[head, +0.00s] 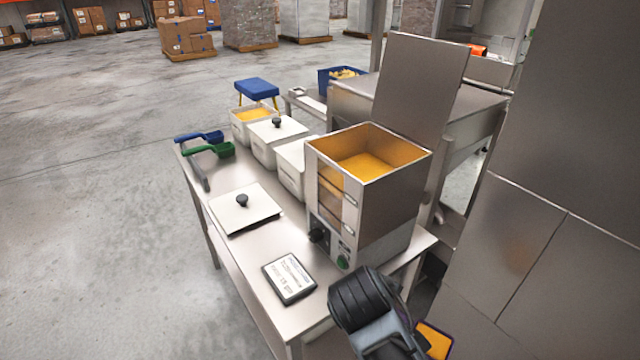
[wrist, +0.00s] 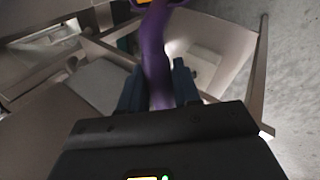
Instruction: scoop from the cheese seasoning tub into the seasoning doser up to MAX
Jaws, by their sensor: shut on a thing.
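The seasoning doser (head: 385,210) is an open steel box with orange-yellow powder (head: 366,166) inside, below its rim. Its front has window slots, a black knob and a green button; no MAX mark is readable. An open white tub (head: 240,130) with yellow powder stands at the table's far end; its label cannot be read. My gripper (wrist: 158,92) is shut on the purple handle (wrist: 153,45) of a scoop. The scoop bowl (head: 435,341) shows at the bottom in the head view, with orange-yellow powder in it, to the right of the doser's front and apart from it.
A lidded white tub (head: 264,150) and another white tub (head: 291,172) stand between the open tub and doser. Blue (head: 199,137) and green (head: 209,150) scoops rest at the left edge. Steel cabinets (head: 540,240) fill the right.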

